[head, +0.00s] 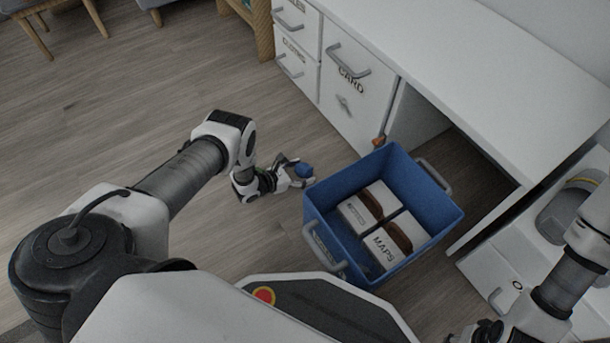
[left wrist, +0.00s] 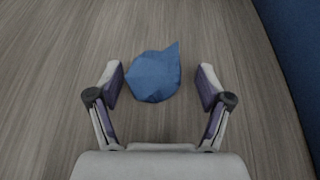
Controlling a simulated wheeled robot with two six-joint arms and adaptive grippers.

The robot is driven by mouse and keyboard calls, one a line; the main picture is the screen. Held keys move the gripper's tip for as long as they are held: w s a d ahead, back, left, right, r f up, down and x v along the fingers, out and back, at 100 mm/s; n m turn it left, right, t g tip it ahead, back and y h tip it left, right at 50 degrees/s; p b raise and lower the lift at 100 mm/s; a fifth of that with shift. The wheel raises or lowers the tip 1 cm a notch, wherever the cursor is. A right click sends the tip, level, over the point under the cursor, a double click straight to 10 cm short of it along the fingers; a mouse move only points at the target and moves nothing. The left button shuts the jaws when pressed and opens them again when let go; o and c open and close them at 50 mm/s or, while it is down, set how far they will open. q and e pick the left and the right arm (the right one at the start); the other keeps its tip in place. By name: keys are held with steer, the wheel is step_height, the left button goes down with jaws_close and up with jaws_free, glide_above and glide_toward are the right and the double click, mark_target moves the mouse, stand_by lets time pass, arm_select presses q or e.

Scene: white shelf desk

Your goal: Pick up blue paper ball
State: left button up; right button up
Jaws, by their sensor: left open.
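The blue paper ball (head: 304,170) lies on the wooden floor just left of the blue bin. In the left wrist view the crumpled ball (left wrist: 154,76) sits between and slightly beyond the two fingertips, with a gap on each side. My left gripper (head: 296,174) is low by the floor and open around the near side of the ball; its open fingers also show in the left wrist view (left wrist: 160,84). My right arm shows at the lower right, and its gripper (head: 482,333) is partly cut off at the bottom edge.
The blue bin (head: 325,228) holds two white boxes, one labelled MAPS (head: 381,247), and stands close to the right of my left gripper. A white desk (head: 470,75) with drawers is behind it. The floor (head: 150,115) to the left is clear.

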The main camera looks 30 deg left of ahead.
mark_target(302, 172)
arm_select(q)
steer(key=c, duration=1)
steer(key=shift+r, duration=0.2)
steer(key=shift+r+p, duration=0.25)
steer(key=shift+p, duration=0.25)
step_height(302, 172, up, 4)
steer(key=p, duration=0.4)
steer(key=shift+f, duration=0.1)
steer(key=s+p, duration=0.2)
steer(key=s+a+p, duration=0.1)
steer(key=s+p, duration=0.2)
steer(key=s+a+r+p, duration=0.1)
steer(key=s+p, duration=0.1)
steer(key=s, duration=0.1)
steer(key=shift+s+a+p, duration=0.1)
steer(key=shift+p, duration=0.3)
steer(key=s+p, duration=0.1)
steer(key=s, duration=0.1)
steer(key=s+a+p, duration=0.1)
steer(key=s, duration=0.1)
steer(key=s+p, duration=0.1)
steer(key=s, duration=0.1)
steer(key=shift+s+a+f, duration=0.2)
steer(key=shift+a, duration=0.2)
steer(key=shift+s+a, duration=0.1)
steer(key=shift+s, duration=0.3)
steer(key=shift+f, duration=0.1)
